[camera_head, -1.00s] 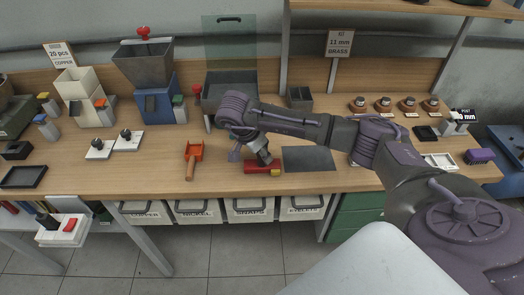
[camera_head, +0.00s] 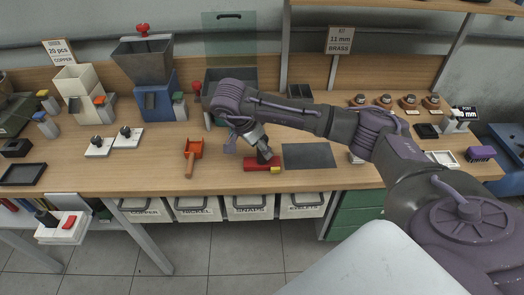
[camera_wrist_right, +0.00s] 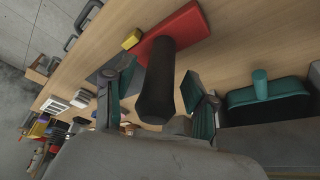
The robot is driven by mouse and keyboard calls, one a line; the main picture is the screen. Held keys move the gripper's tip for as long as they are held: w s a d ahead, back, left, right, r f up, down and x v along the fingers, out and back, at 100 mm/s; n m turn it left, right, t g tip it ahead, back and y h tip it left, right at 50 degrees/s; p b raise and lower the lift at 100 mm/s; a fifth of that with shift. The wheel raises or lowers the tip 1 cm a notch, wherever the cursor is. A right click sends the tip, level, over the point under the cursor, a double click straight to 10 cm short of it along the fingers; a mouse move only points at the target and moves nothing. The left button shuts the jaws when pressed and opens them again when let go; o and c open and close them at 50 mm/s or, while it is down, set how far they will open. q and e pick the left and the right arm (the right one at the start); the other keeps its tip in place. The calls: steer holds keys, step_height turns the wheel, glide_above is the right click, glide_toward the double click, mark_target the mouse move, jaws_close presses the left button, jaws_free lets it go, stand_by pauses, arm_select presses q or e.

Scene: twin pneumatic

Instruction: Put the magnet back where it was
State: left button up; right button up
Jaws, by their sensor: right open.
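A red block (camera_head: 254,165) with a yellow piece (camera_head: 275,169) at its right front lies on the table near the front edge; it looks like the magnet. In the right wrist view the red block (camera_wrist_right: 187,27) carries a thick black upright handle (camera_wrist_right: 158,82) pointing towards my wrist. My right gripper (camera_head: 262,152) is over the block. In the wrist view its green-padded fingers (camera_wrist_right: 158,100) are apart, one on each side of the handle. I cannot tell whether either finger touches it. My left gripper is not in view.
A dark flat mat (camera_head: 309,156) lies just right of the block. An orange scoop (camera_head: 193,150) lies to its left. A dark hopper bin (camera_head: 226,88) and a small dark box (camera_head: 300,93) stand behind. Labelled drawers (camera_head: 249,207) hang under the front edge.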

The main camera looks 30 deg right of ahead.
steer(key=v, duration=0.9)
steer(key=shift+r, duration=0.25)
steer(key=shift+a, duration=0.1)
